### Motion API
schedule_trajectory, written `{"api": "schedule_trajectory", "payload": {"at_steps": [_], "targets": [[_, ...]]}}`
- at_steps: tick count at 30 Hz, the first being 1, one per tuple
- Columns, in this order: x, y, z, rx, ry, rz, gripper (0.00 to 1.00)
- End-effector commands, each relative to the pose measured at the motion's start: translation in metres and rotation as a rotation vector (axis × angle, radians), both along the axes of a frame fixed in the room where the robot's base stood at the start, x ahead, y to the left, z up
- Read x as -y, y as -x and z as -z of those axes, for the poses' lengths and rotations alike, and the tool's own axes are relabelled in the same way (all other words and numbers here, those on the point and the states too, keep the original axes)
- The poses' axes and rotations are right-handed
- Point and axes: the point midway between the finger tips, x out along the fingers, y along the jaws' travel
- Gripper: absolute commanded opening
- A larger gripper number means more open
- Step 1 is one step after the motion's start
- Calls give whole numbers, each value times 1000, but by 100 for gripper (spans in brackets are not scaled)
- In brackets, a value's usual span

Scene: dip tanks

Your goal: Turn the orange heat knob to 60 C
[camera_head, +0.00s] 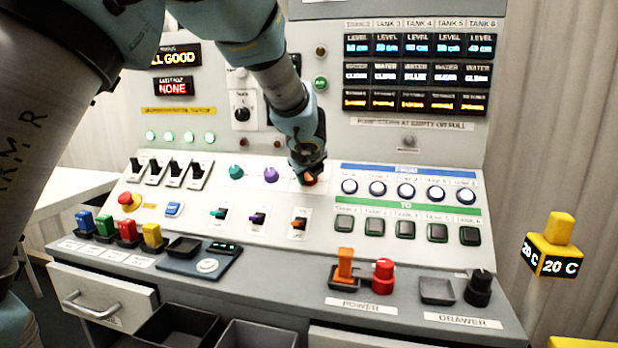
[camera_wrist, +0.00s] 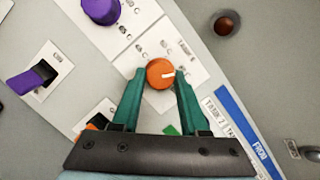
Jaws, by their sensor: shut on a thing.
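The orange heat knob (camera_head: 310,181) is on the sloped control panel, to the right of the purple knob (camera_head: 271,174). In the head view my gripper (camera_head: 308,172) comes down from above and covers much of the knob.
A teal knob (camera_head: 236,172) sits left of the purple one. An orange switch (camera_head: 299,224) is just below the orange knob. Round blue-ringed buttons (camera_head: 377,188) stand to the right. A yellow block sign (camera_head: 555,245) at the far right reads 20 C.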

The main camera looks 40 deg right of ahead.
Motion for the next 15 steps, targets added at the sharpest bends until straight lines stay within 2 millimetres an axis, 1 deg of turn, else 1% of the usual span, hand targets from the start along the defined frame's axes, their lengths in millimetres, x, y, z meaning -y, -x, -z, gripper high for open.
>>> {"api": "schedule_trajectory", "payload": {"at_steps": [11,12,15], "targets": [[0,1,1,1,-2,4,0],[0,1,1,0,-1,3,47],[0,1,1,0,-1,3,58]]}}
